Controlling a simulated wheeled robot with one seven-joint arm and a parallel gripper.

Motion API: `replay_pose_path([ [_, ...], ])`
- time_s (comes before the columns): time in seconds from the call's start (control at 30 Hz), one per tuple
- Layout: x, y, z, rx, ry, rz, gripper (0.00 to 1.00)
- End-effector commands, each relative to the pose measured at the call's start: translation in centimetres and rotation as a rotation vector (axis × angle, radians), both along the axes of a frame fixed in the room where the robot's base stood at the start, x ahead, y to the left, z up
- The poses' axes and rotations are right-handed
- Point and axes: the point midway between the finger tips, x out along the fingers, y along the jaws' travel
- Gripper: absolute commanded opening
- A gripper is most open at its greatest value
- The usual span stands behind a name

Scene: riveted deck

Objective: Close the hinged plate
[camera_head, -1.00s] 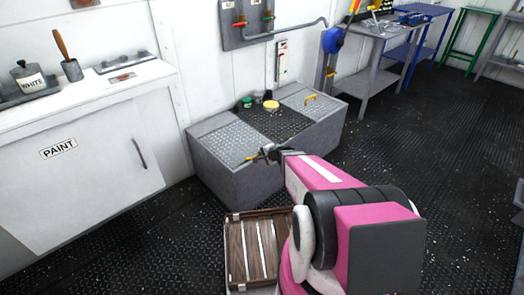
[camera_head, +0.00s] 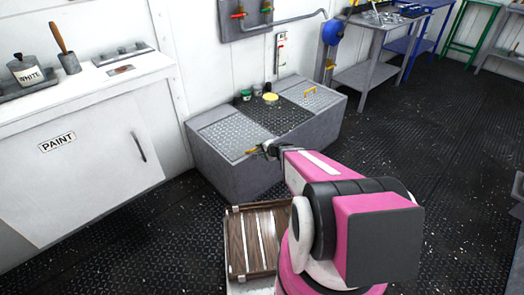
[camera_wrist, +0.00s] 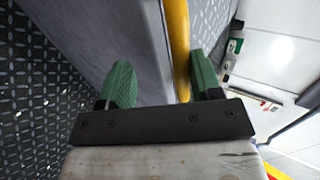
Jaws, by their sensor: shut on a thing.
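A grey box (camera_head: 215,172) stands against the wall, with light tread plates on top. The left plate (camera_head: 226,134) lies flat or nearly flat on the box; I cannot tell whether a small gap remains at its edge. My gripper (camera_head: 262,152) is at this plate's front edge. My arm hides part of the box's front.
Small tins (camera_head: 246,95) and a yellow-topped pot (camera_head: 270,98) stand at the back of the box's dark middle section (camera_head: 268,118). A white paint cabinet (camera_head: 85,150) is at left. A wooden slatted crate (camera_head: 237,245) is near my base. Floor at right is clear.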

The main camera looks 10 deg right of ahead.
Motion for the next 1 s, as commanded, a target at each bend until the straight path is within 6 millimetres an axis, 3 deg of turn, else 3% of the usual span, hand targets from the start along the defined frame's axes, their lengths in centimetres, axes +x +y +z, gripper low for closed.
replay_pose_path([
  [0.37,-0.6,-0.5,0.3,-0.007,0.000,-0.003,0.41],
  [0.8,-6.0,-3.8,4.7,-0.003,-0.001,-0.002,0.41],
  [1.0,-7.3,-4.8,5.8,-0.002,-0.001,-0.001,0.41],
])
